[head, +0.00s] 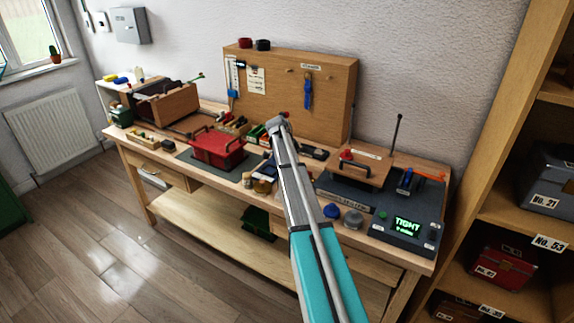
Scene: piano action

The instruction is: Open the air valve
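A dark test unit (378,212) stands at the right end of the workbench, with a lit green display (407,225) that reads "TIGHT" above a smaller line. A blue lever-like part (405,181) and a red knob (346,156) sit on or beside this unit; I cannot tell which of them is the air valve, or its position. My arm rises from the bottom middle to a grey joint over the bench, left of the unit. My gripper's fingers do not show; they may be hidden behind the arm.
A red box (217,148) with handles stands on a dark mat left of my arm. A wooden case (163,103) is at the bench's left end. A pegboard (290,85) stands at the back. A shelf (520,204) with cases rises at the right. The floor in front is clear.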

